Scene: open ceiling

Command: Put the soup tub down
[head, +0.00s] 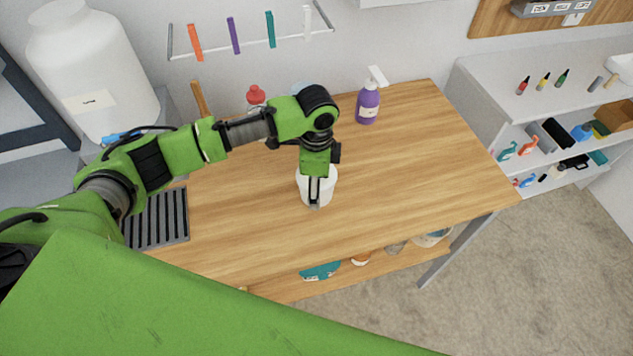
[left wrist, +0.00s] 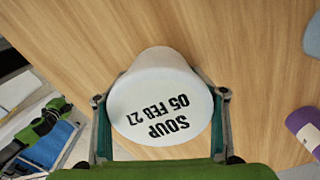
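The soup tub (head: 327,187) is white, with a lid marked "SOUP 05 FEB 27" that shows in the left wrist view (left wrist: 160,105). It is over the wooden table (head: 420,150), near the middle. My left gripper (head: 316,195) comes down on it from above. In the left wrist view my left gripper's fingers (left wrist: 160,118) lie along both sides of the tub and are shut on it. I cannot tell whether the tub's base touches the table. My right gripper is not in view.
A purple pump bottle (head: 367,104) and a red-topped bottle (head: 256,96) stand at the table's back. A dark ribbed rack (head: 160,218) is at the left. The table's right half is clear. A shelf unit (head: 480,92) stands further right.

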